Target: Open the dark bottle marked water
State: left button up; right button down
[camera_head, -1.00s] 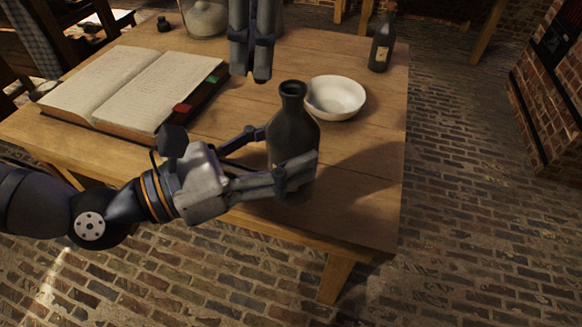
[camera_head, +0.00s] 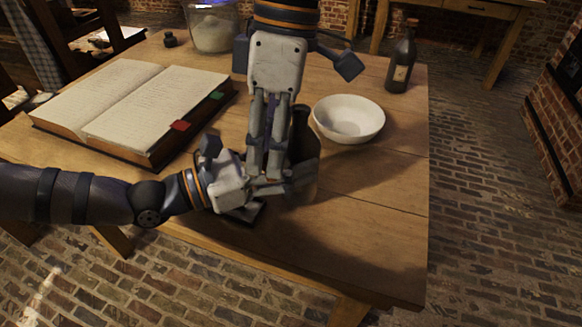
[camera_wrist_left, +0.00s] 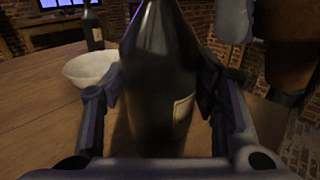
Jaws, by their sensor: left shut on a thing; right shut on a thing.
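A dark bottle (camera_head: 304,150) stands upright near the table's front edge, partly hidden behind my grippers. In the left wrist view the bottle (camera_wrist_left: 158,75) fills the middle, with a pale label (camera_wrist_left: 183,112) whose writing I cannot read. My left gripper (camera_head: 290,184) is shut around its lower body, one finger on each side. My right gripper (camera_head: 264,168) points down in front of the bottle in the head view. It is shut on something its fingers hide. The bottle's neck shows just right of those fingers; I cannot tell whether a stopper is in its mouth.
A white bowl (camera_head: 349,119) stands right of the bottle. Another dark, labelled bottle (camera_head: 401,62) stands at the far right corner. An open book (camera_head: 125,105) lies at left; a glass jar (camera_head: 213,28) and a small dark pot (camera_head: 170,39) stand behind. The table's front right (camera_head: 370,225) is clear.

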pick_arm(q)
notch_tip(320, 180, down, 2)
jog(key=shift+f, duration=0.2)
jog(key=shift+r, duration=0.15)
jog(key=shift+s, duration=0.1)
jog(key=o, duration=1.7)
jog(key=shift+f, duration=0.25)
